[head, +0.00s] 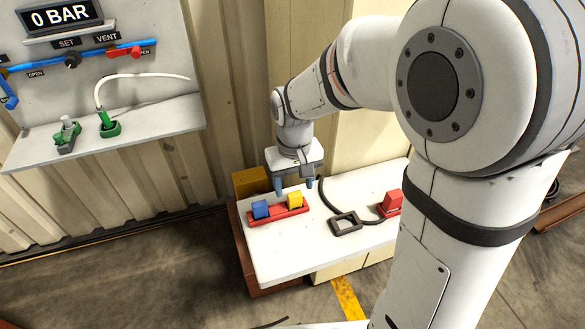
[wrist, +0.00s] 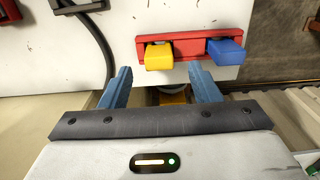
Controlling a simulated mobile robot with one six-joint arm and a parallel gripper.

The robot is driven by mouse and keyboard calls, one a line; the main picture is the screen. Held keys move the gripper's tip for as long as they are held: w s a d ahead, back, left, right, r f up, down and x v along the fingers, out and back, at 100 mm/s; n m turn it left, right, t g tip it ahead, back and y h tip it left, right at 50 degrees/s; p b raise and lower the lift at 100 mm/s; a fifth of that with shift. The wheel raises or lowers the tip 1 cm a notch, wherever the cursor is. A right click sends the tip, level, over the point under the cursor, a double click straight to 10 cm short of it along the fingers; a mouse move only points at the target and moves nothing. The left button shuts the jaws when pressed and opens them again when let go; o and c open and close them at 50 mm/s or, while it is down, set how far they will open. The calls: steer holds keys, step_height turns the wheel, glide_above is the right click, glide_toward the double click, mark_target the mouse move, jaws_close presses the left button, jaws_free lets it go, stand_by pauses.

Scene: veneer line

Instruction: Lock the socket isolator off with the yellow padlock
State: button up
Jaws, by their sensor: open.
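The yellow padlock (head: 295,201) sits in a red holder (head: 278,215) on the white table, with a blue block (head: 260,209) to its left. In the wrist view the yellow padlock (wrist: 158,57) lies ahead of and between my fingers, and the blue block (wrist: 225,52) is right of it. My gripper (head: 294,186) is open and empty, pointing down close above and behind the padlock. No contact shows. A red block (head: 392,202) at the table's right, with a dark cable, may be the socket isolator; I cannot tell.
A dark square frame (head: 345,223) and a cable (head: 326,199) lie right of the holder. A wall panel (head: 150,20) with a "0 BAR" display, valves and a shelf (head: 160,122) stands at left. A yellow box (head: 250,181) is behind the table. The table's front (head: 285,260) is clear.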

mark_target(294, 193)
steer(key=shift+f, duration=2.3)
steer(key=c, duration=1.1)
steer(key=shift+r, duration=0.1)
steer(key=shift+r, duration=0.1)
steer(key=shift+w+r+p, duration=0.1)
steer(key=shift+r+p, duration=1.7)
steer(key=shift+r, duration=0.4)
steer(key=shift+f, duration=0.1)
